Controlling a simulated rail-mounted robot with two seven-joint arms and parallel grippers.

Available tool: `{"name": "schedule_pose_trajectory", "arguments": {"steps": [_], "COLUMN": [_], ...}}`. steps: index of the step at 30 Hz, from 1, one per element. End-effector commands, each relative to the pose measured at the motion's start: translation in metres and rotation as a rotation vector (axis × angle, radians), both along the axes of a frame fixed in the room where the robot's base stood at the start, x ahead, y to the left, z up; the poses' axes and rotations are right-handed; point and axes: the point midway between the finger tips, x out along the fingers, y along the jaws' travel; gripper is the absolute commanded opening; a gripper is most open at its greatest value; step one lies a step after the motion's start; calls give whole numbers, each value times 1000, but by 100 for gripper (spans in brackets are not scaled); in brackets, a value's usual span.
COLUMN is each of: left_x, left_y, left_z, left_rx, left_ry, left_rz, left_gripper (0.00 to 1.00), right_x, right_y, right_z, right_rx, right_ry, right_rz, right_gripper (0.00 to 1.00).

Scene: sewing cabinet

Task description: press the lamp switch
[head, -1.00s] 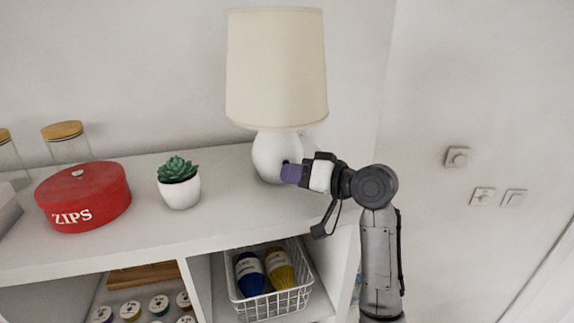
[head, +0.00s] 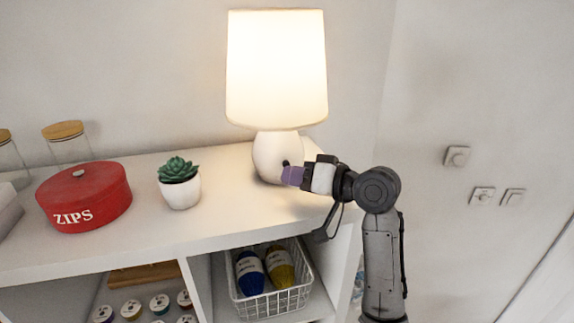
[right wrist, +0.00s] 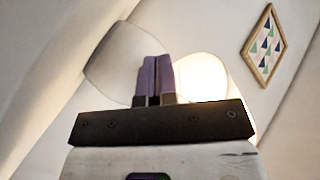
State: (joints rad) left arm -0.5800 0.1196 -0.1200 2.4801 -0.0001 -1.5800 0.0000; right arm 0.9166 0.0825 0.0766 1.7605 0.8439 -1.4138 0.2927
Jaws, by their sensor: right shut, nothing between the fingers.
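A table lamp (head: 277,70) with a cream shade and a rounded white base (head: 268,155) stands on top of the cabinet, and its shade glows brightly. A small dark spot, which looks like the lamp switch (head: 286,163), shows on the base beside my fingertips. My right gripper (head: 290,176) is shut and empty, its purple fingers at the front right of the lamp base. Whether they touch it I cannot tell. In the right wrist view the shut purple fingers (right wrist: 152,75) point up in front of the pale lamp base (right wrist: 112,75). My left gripper is not in view.
A red ZIPS tin (head: 84,197), a potted succulent (head: 180,190) and glass jars with wooden lids (head: 62,131) stand left of the lamp. A wire basket with yarn (head: 272,303) sits in the shelf below. Wall switches (head: 457,157) are at right.

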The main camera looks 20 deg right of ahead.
Motion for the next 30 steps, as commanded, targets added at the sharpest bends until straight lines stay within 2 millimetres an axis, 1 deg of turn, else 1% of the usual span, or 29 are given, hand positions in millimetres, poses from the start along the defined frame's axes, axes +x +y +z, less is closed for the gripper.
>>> {"name": "schedule_pose_trajectory", "arguments": {"steps": [5, 15, 21, 30], "left_x": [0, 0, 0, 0], "left_y": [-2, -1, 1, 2], "left_z": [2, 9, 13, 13], "left_rx": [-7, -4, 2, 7], "left_ry": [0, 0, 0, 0], "left_rz": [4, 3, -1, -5], "left_gripper": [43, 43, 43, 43], "right_x": [-8, -41, -55, -60], "right_y": [0, 2, 3, 3], "right_z": [0, 1, 1, 0], "right_rx": [-2, -1, -1, 0], "right_ry": [-1, -1, -1, 0], "right_rz": [-1, 0, 0, 0], "right_gripper": [0, 0, 0, 0]}}
